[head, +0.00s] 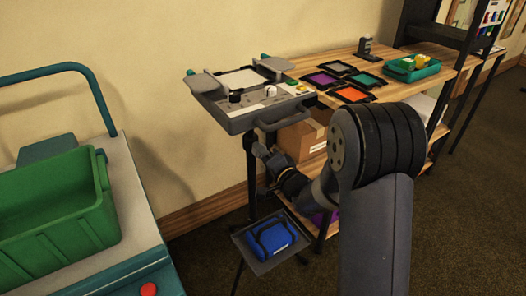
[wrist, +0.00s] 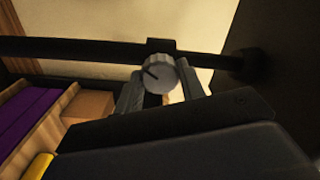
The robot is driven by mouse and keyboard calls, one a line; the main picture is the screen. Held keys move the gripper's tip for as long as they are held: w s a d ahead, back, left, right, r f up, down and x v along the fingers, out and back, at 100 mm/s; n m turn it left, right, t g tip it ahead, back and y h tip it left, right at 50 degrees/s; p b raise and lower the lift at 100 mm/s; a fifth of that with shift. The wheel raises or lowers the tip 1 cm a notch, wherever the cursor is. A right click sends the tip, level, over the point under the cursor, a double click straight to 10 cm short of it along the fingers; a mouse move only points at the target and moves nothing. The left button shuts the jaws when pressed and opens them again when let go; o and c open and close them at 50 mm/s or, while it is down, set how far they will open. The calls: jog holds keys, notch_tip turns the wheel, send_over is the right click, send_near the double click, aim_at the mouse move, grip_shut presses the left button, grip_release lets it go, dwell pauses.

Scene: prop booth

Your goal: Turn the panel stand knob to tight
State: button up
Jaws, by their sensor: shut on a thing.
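The panel (head: 235,122) is a grey light-panel box with knobs and side flaps, on top of a thin black stand (head: 250,172). In the wrist view the stand's dark pole (wrist: 90,47) runs across the picture. The grey round stand knob (wrist: 160,74) sits on a black collar of the pole, with a dark line on its face. My gripper (wrist: 161,80) is shut on the knob, with one finger on each side of it. In the head view my gripper (head: 259,150) is at the pole just below the panel, and the knob cannot be made out there.
A small tray with a blue item (head: 272,240) sits low on the stand. A wooden shelf table (head: 320,66) with coloured frames and a green tray (head: 412,70) stands to the right. A cart with a green bin (head: 55,215) is at the left.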

jog(key=shift+m+p, duration=0.3)
jog(key=shift+m, duration=0.7)
jog(key=o, duration=1)
jog(key=shift+s, duration=0.1)
jog(key=v, duration=1)
jog(key=shift+s+d+p, duration=0.25)
jog(key=shift+p, duration=0.05)
